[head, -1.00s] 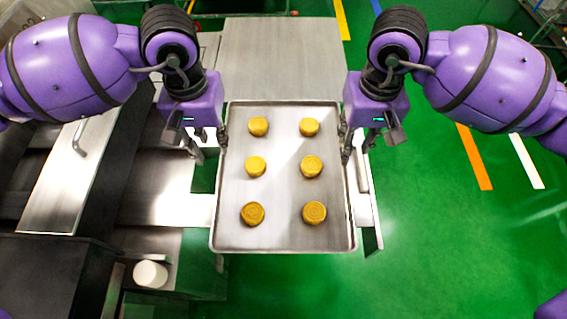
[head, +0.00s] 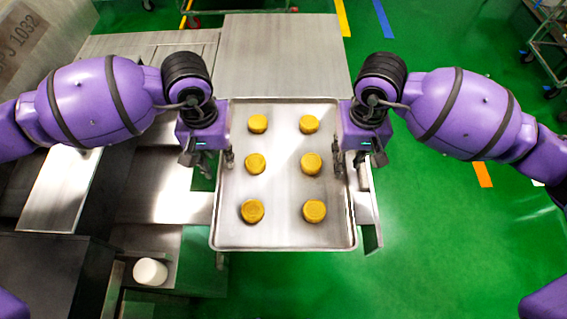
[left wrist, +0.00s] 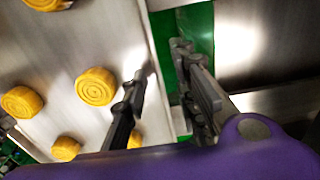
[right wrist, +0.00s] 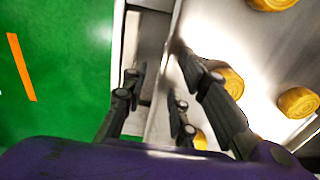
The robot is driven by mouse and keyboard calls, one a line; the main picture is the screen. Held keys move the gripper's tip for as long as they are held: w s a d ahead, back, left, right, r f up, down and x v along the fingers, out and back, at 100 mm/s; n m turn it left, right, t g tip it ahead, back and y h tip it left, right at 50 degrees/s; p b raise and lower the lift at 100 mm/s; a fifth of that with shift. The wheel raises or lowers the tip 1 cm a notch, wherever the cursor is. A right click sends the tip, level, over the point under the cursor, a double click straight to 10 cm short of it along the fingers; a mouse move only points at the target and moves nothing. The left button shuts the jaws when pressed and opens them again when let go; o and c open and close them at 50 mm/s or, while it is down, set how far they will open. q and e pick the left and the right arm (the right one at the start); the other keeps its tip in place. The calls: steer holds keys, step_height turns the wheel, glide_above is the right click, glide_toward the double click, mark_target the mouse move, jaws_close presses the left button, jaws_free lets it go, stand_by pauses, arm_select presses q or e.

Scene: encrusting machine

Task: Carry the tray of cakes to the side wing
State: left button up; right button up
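The metal tray (head: 283,232) lies in front of me with several round golden cakes (head: 313,211) in two columns. My left gripper (head: 213,165) is at the tray's left rim. In the left wrist view its two fingers (left wrist: 163,90) are apart, with the tray rim running between them. My right gripper (head: 350,165) is at the right rim. In the right wrist view its fingers (right wrist: 160,92) are also apart, one over the tray's inside and one outside the rim. I cannot tell whether the fingers touch the rim.
A flat steel surface (head: 285,55) extends beyond the tray's far edge. Steel machine parts (head: 160,195) and a white cylinder (head: 150,271) stand at the left. Open green floor (head: 450,230) is at the right. Wheeled carts stand at the back.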

arm_select(q)
jaws_close()
arm_select(e)
jaws_close()
arm_select(q)
steer(key=shift+r, duration=0.1)
arm_select(e)
steer(key=shift+r, duration=0.1)
